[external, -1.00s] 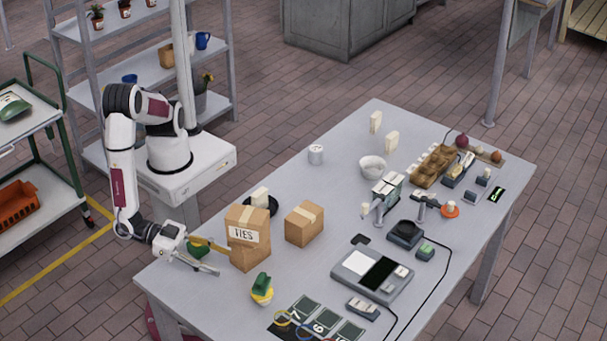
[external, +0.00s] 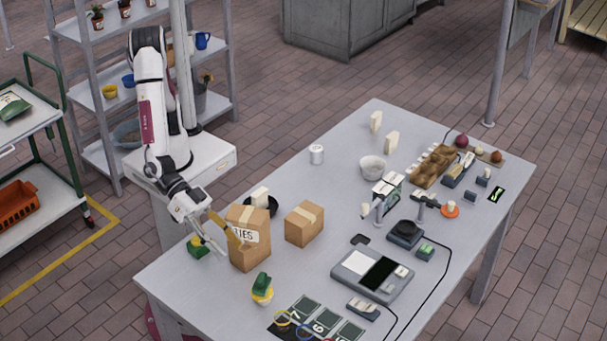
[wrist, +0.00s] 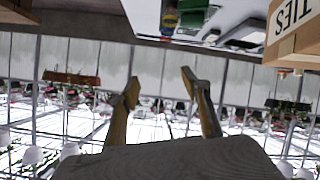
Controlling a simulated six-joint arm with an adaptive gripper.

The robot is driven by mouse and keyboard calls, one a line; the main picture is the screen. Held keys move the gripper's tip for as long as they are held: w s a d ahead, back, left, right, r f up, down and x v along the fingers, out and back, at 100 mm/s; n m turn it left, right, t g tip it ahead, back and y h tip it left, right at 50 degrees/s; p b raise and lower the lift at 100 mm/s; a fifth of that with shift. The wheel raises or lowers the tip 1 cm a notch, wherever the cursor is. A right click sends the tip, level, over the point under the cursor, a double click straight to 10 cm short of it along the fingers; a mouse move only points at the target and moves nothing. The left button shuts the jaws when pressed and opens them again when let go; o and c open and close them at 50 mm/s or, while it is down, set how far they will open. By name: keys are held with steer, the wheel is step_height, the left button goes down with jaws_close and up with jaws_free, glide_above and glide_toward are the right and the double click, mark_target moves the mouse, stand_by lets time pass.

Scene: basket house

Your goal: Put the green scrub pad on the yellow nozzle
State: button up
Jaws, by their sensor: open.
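A green block, probably the green scrub pad (external: 263,279), sits tilted on top of a yellow-and-white object (external: 262,294) near the table's front edge; this yellow part may be the nozzle. A second green-and-yellow object (external: 196,249) lies at the table's left edge, left of the cardboard boxes; I cannot tell which of the two green pieces the task means. My gripper (external: 228,245) is open and empty, above and partly in front of this second object, close to the TIES box. In the wrist view my gripper (wrist: 160,74) shows two spread fingers with nothing between them.
The TIES box (external: 250,236) stands directly beside my gripper; it shows upside down in the wrist view (wrist: 290,30). Another box (external: 304,224) and a dark pan (external: 270,204) stand nearby. Numbered cards (external: 318,319) lie at the front. The table's middle is partly clear.

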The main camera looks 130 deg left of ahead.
steer(key=s+a+r+m+g+h, duration=0.3)
steer(key=s+a+r+h, duration=0.1)
steer(key=s+a+r, duration=0.6)
steer(key=s+a+g+y, duration=0.2)
steer(key=s+a, duration=0.6)
steer(key=s, duration=0.3)
steer(key=s+a+f+g+y, duration=0.1)
steer(key=s+a+g+y, duration=0.1)
steer(key=s+a, duration=0.6)
steer(key=s, duration=0.2)
steer(key=shift+s+f+m, duration=0.25)
steer(key=shift+s+m, duration=0.15)
steer(key=shift+o, duration=0.4)
steer(key=shift+a, duration=0.1)
